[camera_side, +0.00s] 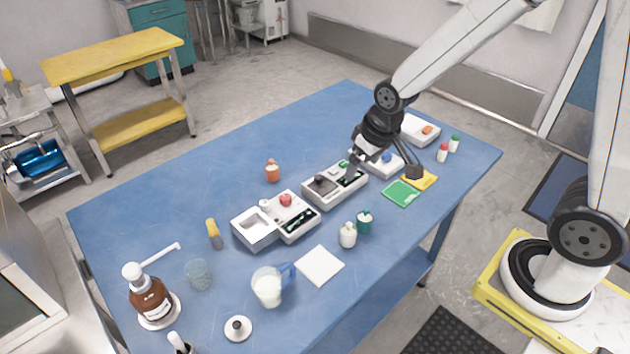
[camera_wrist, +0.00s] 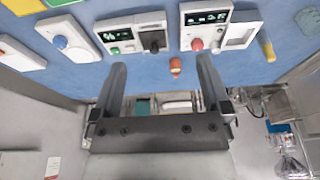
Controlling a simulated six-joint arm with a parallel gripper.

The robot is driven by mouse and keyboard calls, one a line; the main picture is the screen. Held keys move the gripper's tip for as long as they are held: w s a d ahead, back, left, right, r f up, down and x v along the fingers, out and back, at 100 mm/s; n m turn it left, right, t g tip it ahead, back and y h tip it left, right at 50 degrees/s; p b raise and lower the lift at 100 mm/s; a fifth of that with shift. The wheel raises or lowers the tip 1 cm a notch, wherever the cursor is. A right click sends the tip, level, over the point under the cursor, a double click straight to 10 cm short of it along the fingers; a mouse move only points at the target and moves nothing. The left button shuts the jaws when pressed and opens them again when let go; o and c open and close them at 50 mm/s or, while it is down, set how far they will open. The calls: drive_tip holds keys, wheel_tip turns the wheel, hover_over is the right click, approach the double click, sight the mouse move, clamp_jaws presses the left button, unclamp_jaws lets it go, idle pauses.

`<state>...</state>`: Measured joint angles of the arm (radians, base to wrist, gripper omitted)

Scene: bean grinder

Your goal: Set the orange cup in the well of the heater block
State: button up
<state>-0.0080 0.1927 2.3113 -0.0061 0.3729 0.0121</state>
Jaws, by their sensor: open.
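The orange cup (camera_side: 272,171), a small orange vessel with a narrower top, stands upright on the blue table behind the two grey devices. It also shows in the wrist view (camera_wrist: 175,66), between and beyond my fingertips. The likely heater block (camera_side: 322,184) is the grey device with a dark block, a display and a green button; it shows in the wrist view too (camera_wrist: 152,41). I cannot make out its well clearly. My gripper (camera_side: 383,168) is open and empty, above the table to the right of that device. In the wrist view its fingers (camera_wrist: 161,65) are spread wide.
A device with a red knob and white square basin (camera_side: 256,229) stands left of the dark-block device. A white unit with a blue knob (camera_side: 384,159) is beneath my gripper. Table is clear behind the cup.

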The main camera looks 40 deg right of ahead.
drive_tip(key=w+f, duration=0.3)
drive_tip(key=w, duration=1.2)
drive_tip(key=t, duration=0.1)
approach(271, 160)
wheel_tip(271, 160, down, 3)
drive_tip(key=shift+w+d, duration=0.1)
drive_tip(key=shift+w, duration=0.2)
drive_tip(key=shift+x, duration=1.25)
drive_tip(key=shift+w, duration=0.1)
drive_tip(key=shift+t, duration=0.3)
drive_tip(key=shift+x, duration=2.55)
clamp_jaws()
